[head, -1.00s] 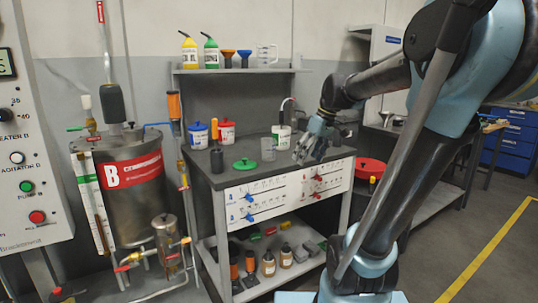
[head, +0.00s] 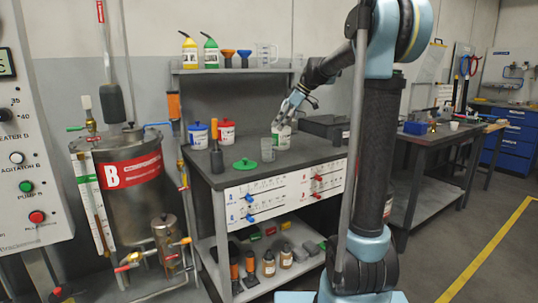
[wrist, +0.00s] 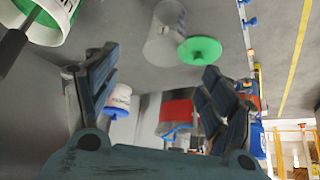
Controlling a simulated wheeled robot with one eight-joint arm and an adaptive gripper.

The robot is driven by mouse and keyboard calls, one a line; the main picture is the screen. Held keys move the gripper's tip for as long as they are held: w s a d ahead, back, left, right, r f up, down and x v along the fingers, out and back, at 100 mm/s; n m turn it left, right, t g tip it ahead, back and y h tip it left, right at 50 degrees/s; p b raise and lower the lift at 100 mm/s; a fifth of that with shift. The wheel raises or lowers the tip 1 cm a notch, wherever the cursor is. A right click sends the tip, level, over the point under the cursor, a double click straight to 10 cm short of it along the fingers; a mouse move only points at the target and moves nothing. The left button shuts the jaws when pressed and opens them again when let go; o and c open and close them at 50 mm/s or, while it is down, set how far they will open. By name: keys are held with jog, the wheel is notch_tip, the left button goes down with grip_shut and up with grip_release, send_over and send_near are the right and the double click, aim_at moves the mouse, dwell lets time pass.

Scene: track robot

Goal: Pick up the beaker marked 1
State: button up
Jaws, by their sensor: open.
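A clear grey beaker (head: 267,149) stands on the dark workbench (head: 305,156), just right of a flat green lid (head: 245,164). No mark is readable on it. It also shows at the top of the wrist view (wrist: 165,35), beyond the fingers, beside the green lid (wrist: 200,50). Another clear beaker (head: 265,54) stands on the upper shelf; its marking is too small to read. My gripper (head: 289,108) is above the bench, over or close to a white container with a green label (head: 281,137). In the wrist view my gripper (wrist: 160,64) is open, with nothing between its fingers.
The white container with green trim (wrist: 55,12) is near the upper left of the wrist view. Blue-lidded (head: 198,134) and red-lidded (head: 226,130) containers and a dark bottle (head: 217,160) stand left on the bench. The bench front right of the beaker is clear.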

aim_at(269, 139)
jog(key=x, duration=0.9)
jog(key=shift+a+f, duration=0.1)
jog(key=shift+f, duration=0.15)
jog(key=shift+s+x, duration=0.15)
jog(key=shift+x, duration=1.15)
jog(key=shift+s+x, duration=0.1)
jog(key=shift+x, duration=1.25)
jog(key=c, duration=1.1)
